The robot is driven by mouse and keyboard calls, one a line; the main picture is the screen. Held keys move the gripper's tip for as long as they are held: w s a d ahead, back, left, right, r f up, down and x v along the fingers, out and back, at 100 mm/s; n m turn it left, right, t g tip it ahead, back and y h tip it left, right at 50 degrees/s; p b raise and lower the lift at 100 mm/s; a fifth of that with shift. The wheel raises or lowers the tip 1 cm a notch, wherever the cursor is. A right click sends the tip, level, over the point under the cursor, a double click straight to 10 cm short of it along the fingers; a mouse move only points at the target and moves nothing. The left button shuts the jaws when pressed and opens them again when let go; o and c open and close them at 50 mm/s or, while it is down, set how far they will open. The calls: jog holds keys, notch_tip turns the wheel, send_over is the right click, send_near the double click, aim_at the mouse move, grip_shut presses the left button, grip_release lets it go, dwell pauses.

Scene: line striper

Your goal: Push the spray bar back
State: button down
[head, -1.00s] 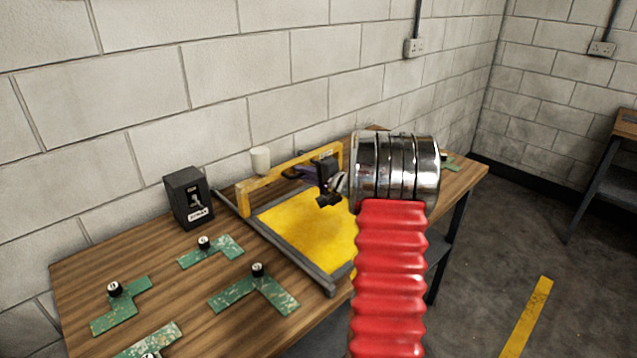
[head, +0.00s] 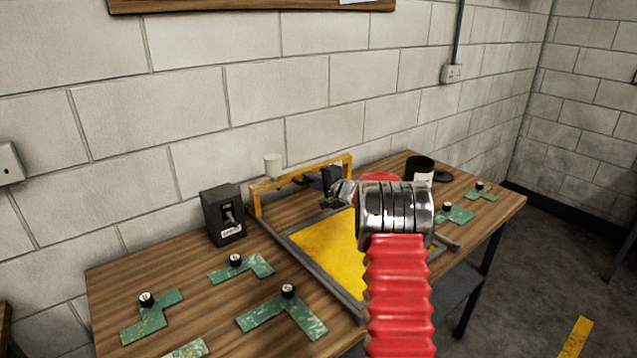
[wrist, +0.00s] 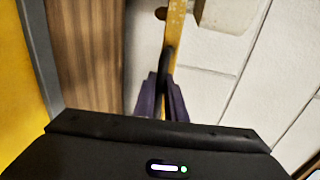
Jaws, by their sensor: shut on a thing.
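The yellow spray bar (head: 283,183) stands upright like a low bridge across the far end of a yellow panel (head: 325,252), close to the wall. A small white cup (head: 273,165) sits on top of it and also shows in the wrist view (wrist: 228,14).
Grey rails (head: 318,274) flank the panel. A black switch box (head: 224,216) stands at left. Green stencils (head: 283,313) with black knobs lie on the wooden table (head: 110,280). A black mug (head: 420,168) stands at right. The block wall (head: 180,100) is close behind.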

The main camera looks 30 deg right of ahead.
jog(key=shift+a+f, duration=0.1)
jog(key=shift+f, duration=0.15)
jog(key=c, duration=1.9)
grip_release()
jog(key=shift+w+r, duration=0.1)
jog(key=shift+w, duration=0.05)
jog(key=shift+o, duration=0.4)
jog(key=shift+r, duration=0.15)
jog(key=shift+r, duration=0.35)
jog(key=f+v, duration=0.1)
jog(key=v, duration=1.2)
jog(key=shift+s, duration=0.45)
jog(key=shift+r, duration=0.1)
